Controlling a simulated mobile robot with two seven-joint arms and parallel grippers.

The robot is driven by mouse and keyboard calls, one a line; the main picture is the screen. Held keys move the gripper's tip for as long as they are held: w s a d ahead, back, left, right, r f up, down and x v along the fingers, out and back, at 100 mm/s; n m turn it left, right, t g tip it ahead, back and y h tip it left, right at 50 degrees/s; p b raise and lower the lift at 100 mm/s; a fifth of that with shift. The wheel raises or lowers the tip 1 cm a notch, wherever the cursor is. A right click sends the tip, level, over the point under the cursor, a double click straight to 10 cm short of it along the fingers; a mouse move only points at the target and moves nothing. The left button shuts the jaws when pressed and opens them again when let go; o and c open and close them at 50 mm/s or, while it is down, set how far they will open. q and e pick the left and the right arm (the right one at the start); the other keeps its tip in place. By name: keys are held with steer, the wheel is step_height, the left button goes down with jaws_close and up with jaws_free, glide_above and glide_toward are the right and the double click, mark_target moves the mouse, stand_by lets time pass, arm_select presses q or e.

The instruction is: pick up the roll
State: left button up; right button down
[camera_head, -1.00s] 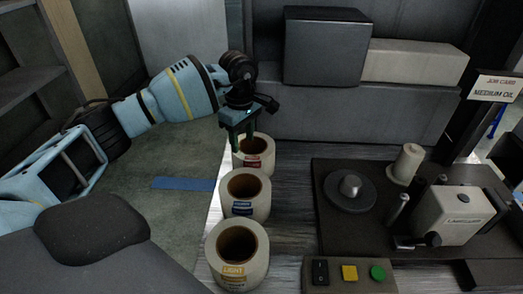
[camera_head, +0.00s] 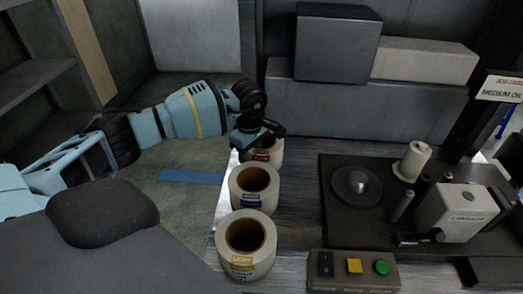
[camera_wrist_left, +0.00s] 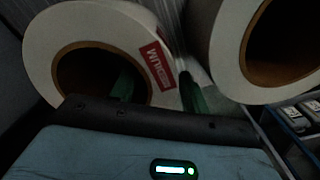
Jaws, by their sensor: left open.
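Three white rolls with brown cores stand in a row: the far one with a red label (camera_head: 274,154), the middle one with a blue label (camera_head: 253,187), and the near one with a yellow "LIGHT" label (camera_head: 246,243). My left gripper (camera_head: 254,143) is low over the far roll and hides part of it. In the left wrist view, the open gripper (camera_wrist_left: 160,88) has one green finger in the red-labelled roll's (camera_wrist_left: 90,27) core and the other outside its wall, beside the neighbouring roll (camera_wrist_left: 228,60). Contact with the wall cannot be told. My right gripper is not in view.
A dark machine plate (camera_head: 340,230) with a round turntable (camera_head: 357,187), a cream spool (camera_head: 412,161) and a labelling unit (camera_head: 458,212) is at the right. A button box (camera_head: 353,270) stands in front. A card (camera_head: 503,90) reads "MEDIUM OIL". Grey boxes (camera_head: 335,50) block the back.

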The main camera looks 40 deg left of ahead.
arm_select(q)
steer(key=shift+f, duration=0.15)
jaws_close()
steer(key=shift+w, duration=0.1)
stand_by(0.3)
steer(key=shift+r, duration=0.7)
step_height(320, 180, up, 9)
steer(key=shift+f, duration=0.1)
